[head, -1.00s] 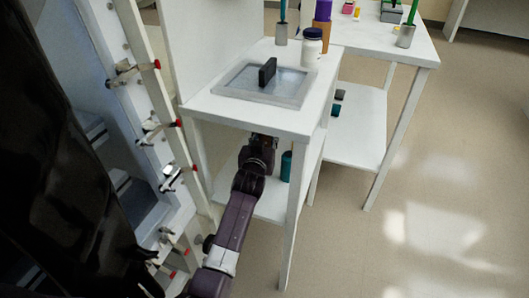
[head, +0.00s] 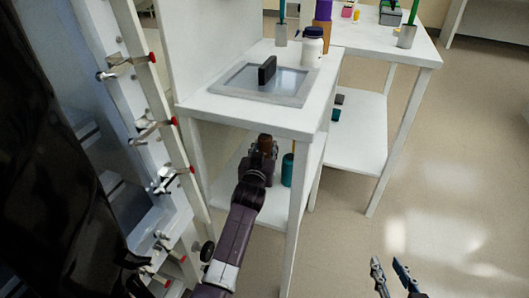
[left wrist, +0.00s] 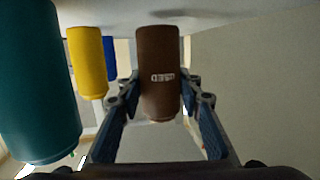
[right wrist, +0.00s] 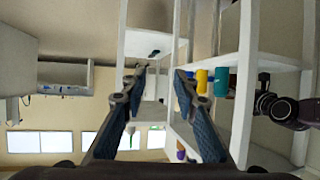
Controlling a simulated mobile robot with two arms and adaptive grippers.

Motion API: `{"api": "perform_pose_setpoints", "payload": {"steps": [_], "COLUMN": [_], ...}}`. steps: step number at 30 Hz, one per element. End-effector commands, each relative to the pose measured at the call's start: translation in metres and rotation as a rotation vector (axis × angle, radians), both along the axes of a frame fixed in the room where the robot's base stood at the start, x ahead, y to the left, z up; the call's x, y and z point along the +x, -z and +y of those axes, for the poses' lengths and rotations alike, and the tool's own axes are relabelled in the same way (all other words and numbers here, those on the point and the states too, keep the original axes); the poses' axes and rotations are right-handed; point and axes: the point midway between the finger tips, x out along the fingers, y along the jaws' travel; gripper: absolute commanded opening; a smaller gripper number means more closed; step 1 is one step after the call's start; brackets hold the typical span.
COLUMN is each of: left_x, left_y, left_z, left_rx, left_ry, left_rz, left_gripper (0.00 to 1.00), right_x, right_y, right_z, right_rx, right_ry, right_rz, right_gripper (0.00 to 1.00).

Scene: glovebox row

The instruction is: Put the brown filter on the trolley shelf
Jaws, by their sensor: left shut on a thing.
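The brown filter (left wrist: 160,75) is a dark brown cylinder with a pale label, between the fingers of my left gripper (left wrist: 160,105). In the head view the brown filter (head: 265,142) shows at the tip of my left gripper (head: 262,155), below the tabletop of the white stand and over its lower shelf (head: 268,208). Whether the filter touches that shelf cannot be told. My right gripper (head: 392,276) is at the bottom right of the head view, over the floor, its fingers apart and empty in the right wrist view (right wrist: 155,85).
Teal (left wrist: 38,85), yellow (left wrist: 87,62) and blue (left wrist: 109,58) cylinders stand beside the brown filter. The tabletop above carries a grey tray (head: 232,91) with a black block (head: 267,70), and a white jar (head: 312,46). A front leg (head: 293,220) is close right of my left arm.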

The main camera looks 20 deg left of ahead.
Motion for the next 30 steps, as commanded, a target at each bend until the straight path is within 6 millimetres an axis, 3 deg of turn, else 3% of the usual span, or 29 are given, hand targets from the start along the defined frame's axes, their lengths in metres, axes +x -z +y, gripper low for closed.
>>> {"api": "perform_pose_setpoints", "payload": {"steps": [4,9,26,27,30], "left_x": [-0.001,-0.001,-0.001,-0.002,-0.002], "left_y": [0.007,0.009,0.012,0.013,0.013], "left_z": [-0.001,-0.002,-0.002,-0.002,-0.002], "left_rx": [0.0,0.0,0.0,0.0,0.001], "left_ry": [0.0,0.0,0.0,0.0,0.0], "left_rz": [-0.002,-0.002,-0.002,0.0,0.001], "left_gripper": [0.04,0.04,0.04,0.34,0.45], "right_x": [0.015,0.021,0.023,0.023,0.023], "right_y": [-0.027,-0.045,-0.054,-0.055,-0.055], "right_z": [0.008,0.011,0.013,0.013,0.013], "right_rx": [0.033,0.052,0.061,0.062,0.062], "right_ry": [-0.009,-0.014,-0.015,-0.015,-0.015], "right_rz": [-0.138,-0.215,-0.256,-0.26,-0.26], "right_gripper": [0.28,0.28,0.28,0.28,0.28]}}
